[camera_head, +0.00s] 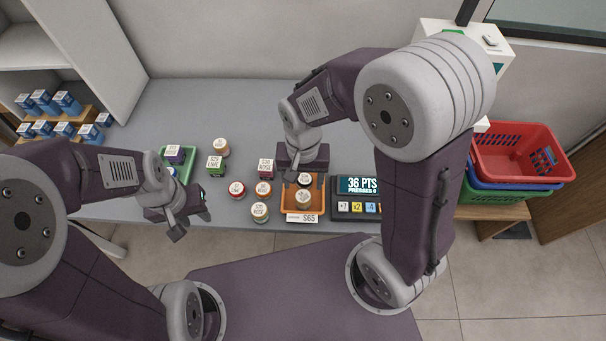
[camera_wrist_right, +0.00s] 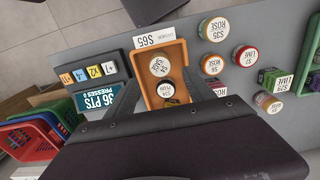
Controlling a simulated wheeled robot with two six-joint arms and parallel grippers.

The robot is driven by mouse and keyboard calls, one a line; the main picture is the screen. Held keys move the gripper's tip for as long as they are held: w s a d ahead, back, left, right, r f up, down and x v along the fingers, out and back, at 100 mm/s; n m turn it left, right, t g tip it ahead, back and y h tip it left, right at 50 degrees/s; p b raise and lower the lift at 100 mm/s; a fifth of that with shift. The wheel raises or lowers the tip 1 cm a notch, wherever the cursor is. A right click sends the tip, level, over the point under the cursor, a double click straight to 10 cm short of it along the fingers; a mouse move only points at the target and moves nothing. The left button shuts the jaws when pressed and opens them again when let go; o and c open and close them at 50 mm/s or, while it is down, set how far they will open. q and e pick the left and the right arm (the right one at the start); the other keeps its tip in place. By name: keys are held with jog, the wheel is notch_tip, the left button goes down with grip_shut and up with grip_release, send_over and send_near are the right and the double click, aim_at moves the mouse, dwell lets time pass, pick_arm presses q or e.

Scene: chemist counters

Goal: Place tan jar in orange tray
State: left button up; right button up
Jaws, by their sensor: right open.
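The orange tray (camera_head: 283,210) stands at the counter's front edge with a price card reading S65.
Red (camera_head: 236,189) and orange (camera_head: 263,189) jars stand left of the tray, with green (camera_head: 215,163) and magenta (camera_head: 265,168) blocks behind. A points keypad (camera_head: 357,206) adjoins the tray's right. A green tray (camera_head: 193,165) is at left; stacked baskets (camera_head: 515,150) are at right.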

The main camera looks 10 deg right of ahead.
jog(key=shift+r, duration=0.65)
jog(key=s+d+f+n+t, duration=0.1)
jog(key=s+d+n, duration=0.2)
jog(key=d, duration=0.5)
jog(key=shift+s+d+f, duration=0.2)
jog(key=shift+d+f, duration=0.1)
jog(key=shift+d, duration=0.05)
